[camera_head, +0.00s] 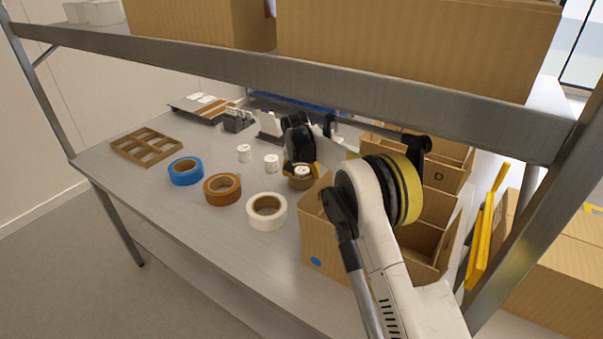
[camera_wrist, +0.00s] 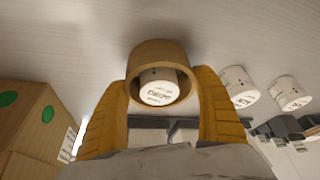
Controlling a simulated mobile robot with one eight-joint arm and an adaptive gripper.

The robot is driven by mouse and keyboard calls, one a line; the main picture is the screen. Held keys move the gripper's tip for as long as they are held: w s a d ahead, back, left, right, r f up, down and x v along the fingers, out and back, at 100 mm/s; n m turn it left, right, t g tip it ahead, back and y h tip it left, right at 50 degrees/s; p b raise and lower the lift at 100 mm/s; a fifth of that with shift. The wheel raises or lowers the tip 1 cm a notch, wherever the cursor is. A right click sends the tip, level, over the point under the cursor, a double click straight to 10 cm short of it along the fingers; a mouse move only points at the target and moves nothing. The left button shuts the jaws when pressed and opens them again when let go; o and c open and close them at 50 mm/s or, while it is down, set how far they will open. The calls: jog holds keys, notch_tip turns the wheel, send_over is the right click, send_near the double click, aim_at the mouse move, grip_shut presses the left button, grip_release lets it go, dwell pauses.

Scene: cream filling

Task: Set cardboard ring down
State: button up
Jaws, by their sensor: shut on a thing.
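The cardboard ring (camera_wrist: 160,52) is a short brown band between the yellow fingers of my gripper (camera_wrist: 163,105), which is shut on it. A small white jar (camera_wrist: 159,93) with dark lettering shows inside the ring's opening. In the head view the ring (camera_head: 300,184) is low at the table, with the jar's white top (camera_head: 302,171) showing above its rim, so the ring appears to be around the jar. My gripper (camera_head: 301,170) partly covers both. Whether the ring's lower edge touches the tabletop, I cannot tell.
Two more white jars (camera_head: 271,163) (camera_head: 244,153) stand to the left. White (camera_head: 267,223), brown (camera_head: 208,190) and blue (camera_head: 171,176) tape rolls lie nearer the front. An open cardboard box (camera_head: 318,240) is close on the right. A metal shelf beam (camera_head: 300,79) crosses above.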

jog(key=shift+f, duration=0.2)
jog(key=o, duration=1.1)
jog(key=shift+c, duration=0.2)
jog(key=v, duration=0.7)
jog(key=shift+r, duration=0.25)
